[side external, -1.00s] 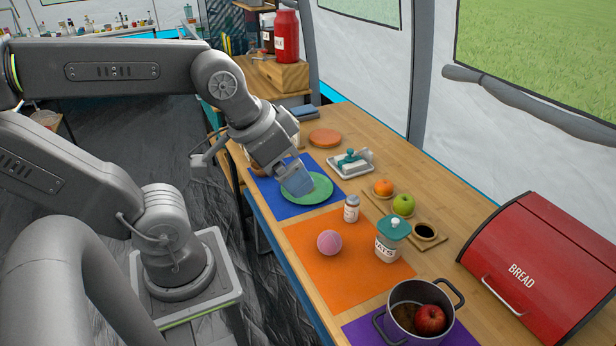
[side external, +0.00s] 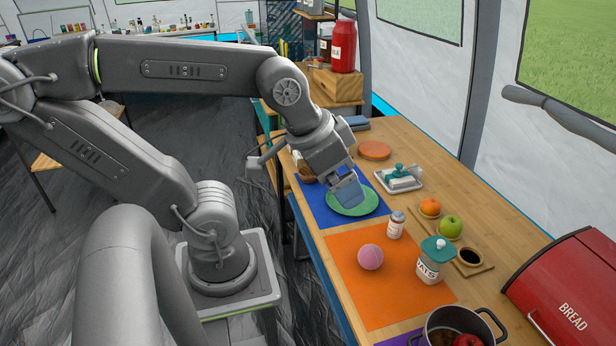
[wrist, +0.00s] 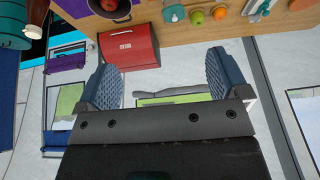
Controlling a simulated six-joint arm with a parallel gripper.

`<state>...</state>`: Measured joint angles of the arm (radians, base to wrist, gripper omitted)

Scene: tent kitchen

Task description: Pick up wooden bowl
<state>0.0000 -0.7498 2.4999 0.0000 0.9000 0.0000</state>
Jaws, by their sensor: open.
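A brown rounded thing, likely the wooden bowl (side external: 306,174), is at the left edge of the blue mat in the side view. My gripper (side external: 348,194) is over the green plate (side external: 356,207), to the right of the brown thing. Its blue fingers point down toward the plate; I cannot tell the exact height. In the wrist view, my gripper (wrist: 166,80) is open with nothing between its fingers, and no bowl shows there.
The butter dish (side external: 399,178), salt-like shaker (side external: 396,225), pink ball (side external: 370,257), oats jar (side external: 432,261), orange (side external: 430,206) and green apple (side external: 451,226) stand nearby. A pot (side external: 458,328) and red bread box (side external: 570,292) are nearer the front. The orange mat (side external: 375,301) has bare room.

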